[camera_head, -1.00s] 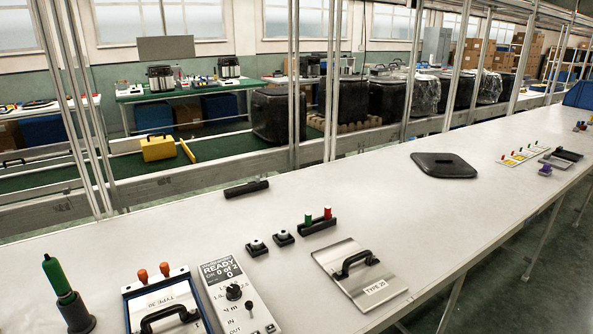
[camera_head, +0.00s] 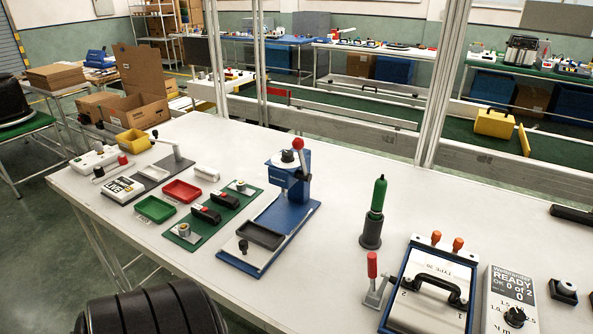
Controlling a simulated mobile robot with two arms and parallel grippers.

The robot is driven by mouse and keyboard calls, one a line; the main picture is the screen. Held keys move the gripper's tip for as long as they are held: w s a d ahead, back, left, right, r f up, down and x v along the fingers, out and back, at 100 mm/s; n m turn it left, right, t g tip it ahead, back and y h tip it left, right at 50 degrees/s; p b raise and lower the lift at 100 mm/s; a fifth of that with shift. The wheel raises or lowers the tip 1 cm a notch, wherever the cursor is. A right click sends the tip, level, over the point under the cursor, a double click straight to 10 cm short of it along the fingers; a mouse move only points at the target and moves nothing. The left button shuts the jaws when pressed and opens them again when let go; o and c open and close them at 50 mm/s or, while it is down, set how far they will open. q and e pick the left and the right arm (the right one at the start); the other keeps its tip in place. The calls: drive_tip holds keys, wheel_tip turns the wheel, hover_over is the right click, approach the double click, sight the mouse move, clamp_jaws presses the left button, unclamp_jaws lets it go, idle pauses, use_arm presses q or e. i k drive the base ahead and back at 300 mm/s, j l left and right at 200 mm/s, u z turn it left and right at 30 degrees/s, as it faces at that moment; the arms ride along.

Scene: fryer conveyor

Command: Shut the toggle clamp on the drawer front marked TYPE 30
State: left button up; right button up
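The drawer front marked TYPE 30 (camera_head: 428,308) is a pale metal plate with a black bar handle (camera_head: 437,287), lying in a blue frame (camera_head: 398,285) at the lower right. Its label looks turned away from me. A small metal toggle clamp (camera_head: 377,293) with a red handle (camera_head: 372,264) stands at the frame's left side. The handle points up; whether the clamp touches the plate is not clear. Two orange-tipped posts (camera_head: 436,238) stand at the frame's far edge. Neither of my grippers is in view.
A green-topped tool in a dark holder (camera_head: 371,230) stands just left of the frame. A control box reading READY (camera_head: 511,300) stands close on its right. A blue press (camera_head: 290,192), red and green trays (camera_head: 155,208) and other fixtures occupy the left. White table is bare in front of the clamp.

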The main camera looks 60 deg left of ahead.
sight(372, 257)
drive_tip(key=u, duration=1.1)
